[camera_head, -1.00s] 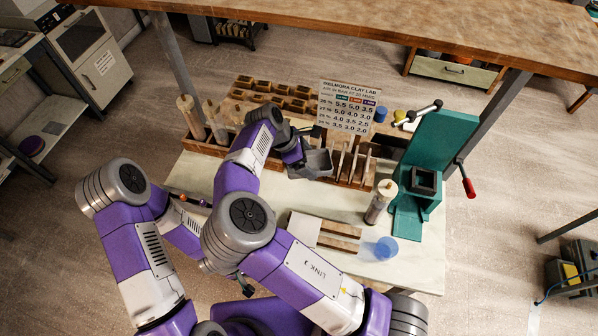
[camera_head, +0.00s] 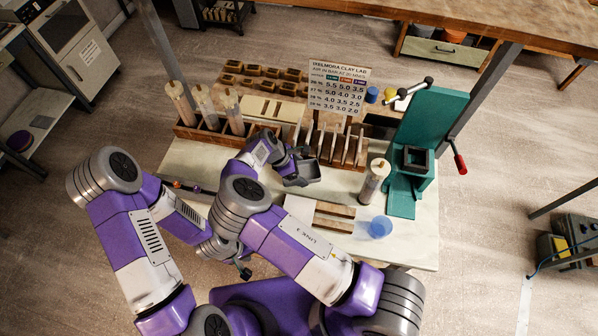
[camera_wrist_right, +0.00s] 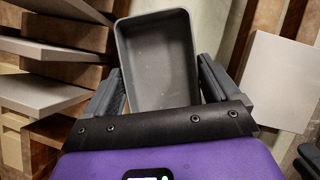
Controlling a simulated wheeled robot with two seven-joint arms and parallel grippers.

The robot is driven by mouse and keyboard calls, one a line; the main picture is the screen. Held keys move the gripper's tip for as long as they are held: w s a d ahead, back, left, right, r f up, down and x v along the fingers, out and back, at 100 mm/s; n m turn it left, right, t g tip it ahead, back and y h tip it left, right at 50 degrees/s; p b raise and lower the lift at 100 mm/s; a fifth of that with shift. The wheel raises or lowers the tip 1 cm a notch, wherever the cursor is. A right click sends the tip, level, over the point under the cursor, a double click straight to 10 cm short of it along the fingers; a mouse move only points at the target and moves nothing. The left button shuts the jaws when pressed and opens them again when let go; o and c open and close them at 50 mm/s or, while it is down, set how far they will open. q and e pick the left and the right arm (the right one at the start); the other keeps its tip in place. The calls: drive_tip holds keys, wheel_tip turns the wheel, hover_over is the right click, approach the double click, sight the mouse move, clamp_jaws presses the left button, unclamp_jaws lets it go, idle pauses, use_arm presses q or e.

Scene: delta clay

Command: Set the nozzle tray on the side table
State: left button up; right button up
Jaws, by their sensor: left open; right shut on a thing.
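A grey open-topped tray (camera_head: 305,168), which I take for the nozzle tray, is in my right gripper (camera_head: 290,165). In the right wrist view the tray (camera_wrist_right: 157,62) looks empty and sits between the two dark fingers of my right gripper (camera_wrist_right: 163,88). It is in front of the wooden rack of upright boards (camera_head: 330,145). Whether it touches the surface below is unclear. My left gripper (camera_head: 243,270) is open and empty, low near the front edge of the pale worktable (camera_head: 400,245). Which surface is the side table cannot be told for certain.
A teal press (camera_head: 425,150) with a red-handled lever, a clear cylinder (camera_head: 375,182) and a blue cup (camera_head: 380,227) stand at right. A printed sign (camera_head: 338,88) stands behind the rack. Upright cylinders (camera_head: 205,105) stand at back left. A wooden bench (camera_head: 480,25) runs behind.

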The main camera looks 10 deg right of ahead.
drive_tip(key=shift+f, duration=0.9)
drive_tip(key=o, duration=0.8)
drive_tip(key=shift+f, duration=0.15)
drive_tip(key=shift+r, duration=0.25)
drive_tip(key=v, duration=1.2)
drive_tip(key=shift+f, duration=0.15)
